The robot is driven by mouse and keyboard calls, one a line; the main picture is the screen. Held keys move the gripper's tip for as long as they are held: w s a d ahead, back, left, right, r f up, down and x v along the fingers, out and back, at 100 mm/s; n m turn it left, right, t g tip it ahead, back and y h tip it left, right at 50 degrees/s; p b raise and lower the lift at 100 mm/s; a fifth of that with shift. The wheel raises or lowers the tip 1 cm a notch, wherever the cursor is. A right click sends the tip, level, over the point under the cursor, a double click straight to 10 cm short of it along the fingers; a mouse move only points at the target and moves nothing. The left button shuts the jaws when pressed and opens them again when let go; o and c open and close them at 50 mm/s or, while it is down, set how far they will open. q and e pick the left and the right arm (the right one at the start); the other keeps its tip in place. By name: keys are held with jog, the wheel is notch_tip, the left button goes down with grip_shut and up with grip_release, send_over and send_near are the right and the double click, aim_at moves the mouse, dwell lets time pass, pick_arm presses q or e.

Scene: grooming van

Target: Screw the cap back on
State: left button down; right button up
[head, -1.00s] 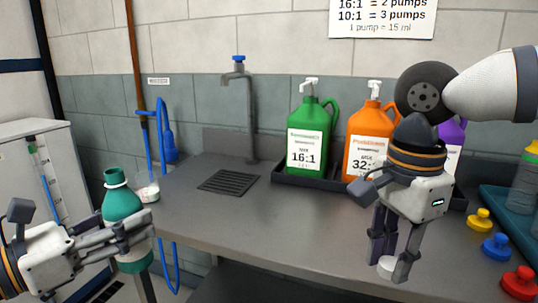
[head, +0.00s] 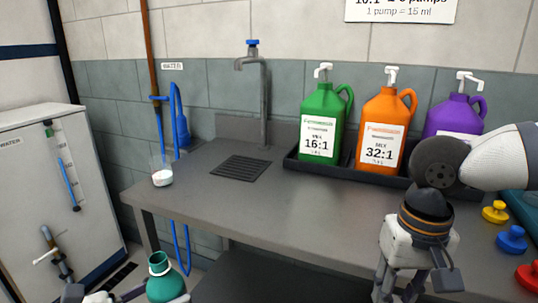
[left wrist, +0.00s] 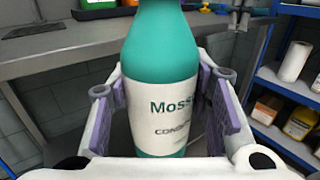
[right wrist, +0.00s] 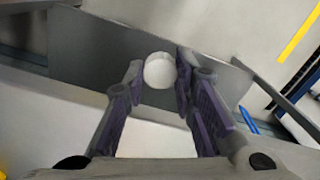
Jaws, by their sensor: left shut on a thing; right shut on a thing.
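My left gripper (left wrist: 163,88) is shut on a teal bottle (left wrist: 162,45) with a white label reading "Moss…". In the head view the bottle (head: 163,284) is upright at the bottom edge, left of the counter's front, with a pale ring at its neck and a dark, uncapped mouth. My right gripper (right wrist: 159,70) is shut on a round white cap (right wrist: 158,73) held at its fingertips. In the head view the right gripper's body (head: 412,250) is at lower right, well apart from the bottle; its fingertips and the cap are below the frame.
A grey counter (head: 270,205) has a clear middle. A clear cup with white contents (head: 162,177) stands at its left end. Green (head: 322,110), orange (head: 384,125) and purple (head: 455,115) pump jugs stand in a dark tray behind. Colored knobs (head: 511,239) are at right.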

pick_arm(q)
jog(key=shift+d, duration=0.1)
jog(key=w+d+f+m+g+h, duration=0.1)
jog(key=d+m+g, duration=0.3)
jog(key=d+g, duration=0.2)
jog(key=d+m+g+h, duration=0.2)
jog(key=d+m+g, duration=0.2)
jog(key=d+g, duration=0.2)
jog(key=shift+w+d+f, duration=0.3)
jog(key=shift+w+f, duration=0.05)
jog(key=shift+w, duration=0.05)
pick_arm(e)
jog(key=w+a+r+n, duration=0.1)
jog(key=a+r, duration=0.6)
jog(key=a, duration=0.4)
jog(key=a+r+n, duration=0.1)
jog(key=a+r, duration=0.6)
jog(key=a, duration=0.4)
jog(key=shift+w+a+n, duration=0.3)
jog(key=shift+w, duration=0.1)
jog(key=shift+f, duration=0.1)
